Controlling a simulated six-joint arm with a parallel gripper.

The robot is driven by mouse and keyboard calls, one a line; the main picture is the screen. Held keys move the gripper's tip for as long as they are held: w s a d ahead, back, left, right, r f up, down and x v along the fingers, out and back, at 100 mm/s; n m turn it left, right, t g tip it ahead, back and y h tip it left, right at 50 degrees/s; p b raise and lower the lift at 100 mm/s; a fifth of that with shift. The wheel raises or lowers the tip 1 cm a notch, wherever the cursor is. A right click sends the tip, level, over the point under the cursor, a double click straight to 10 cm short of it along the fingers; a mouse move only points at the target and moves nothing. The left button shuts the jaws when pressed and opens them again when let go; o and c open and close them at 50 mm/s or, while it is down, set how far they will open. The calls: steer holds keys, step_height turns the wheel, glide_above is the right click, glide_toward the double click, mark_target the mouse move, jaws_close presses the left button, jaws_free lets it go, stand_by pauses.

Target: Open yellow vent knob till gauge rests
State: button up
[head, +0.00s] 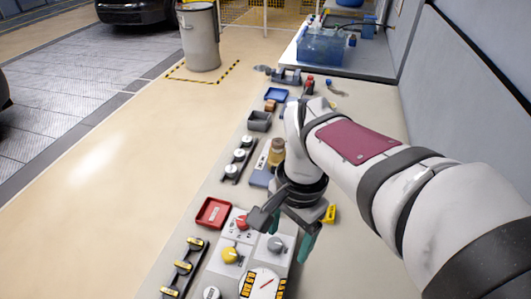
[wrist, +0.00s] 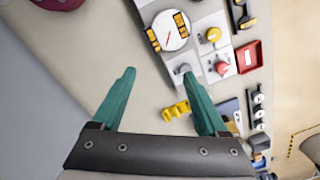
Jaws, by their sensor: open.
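The yellow vent knob (head: 230,254) sits on a light panel on the bench, left of my gripper in the head view. It also shows in the wrist view (wrist: 213,34), beyond the right fingertip. The round white gauge (head: 263,283) with a red needle is at the bottom of the head view and shows in the wrist view (wrist: 170,31). A red knob (wrist: 222,68) and a grey knob (wrist: 183,69) sit beside the yellow one on the panel. My gripper (wrist: 163,85) is open, with green fingers apart and nothing between them. It touches no knob that I can see.
A red tray (head: 213,212) lies left of the panel. Black racks (head: 184,267) with yellow-marked pieces stand near it. A yellow block (wrist: 177,109) lies close to my right finger. Farther back are a grey bin (head: 260,120) and a blue tray (head: 276,94). A wall borders the right.

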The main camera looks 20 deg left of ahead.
glide_toward(228, 253)
steer(key=shift+m+h, duration=0.3)
steer(key=f, duration=0.8)
steer(key=shift+s+a+f, duration=0.15)
steer(key=shift+a+f, duration=0.05)
steer(key=shift+f, duration=0.2)
jaws_close()
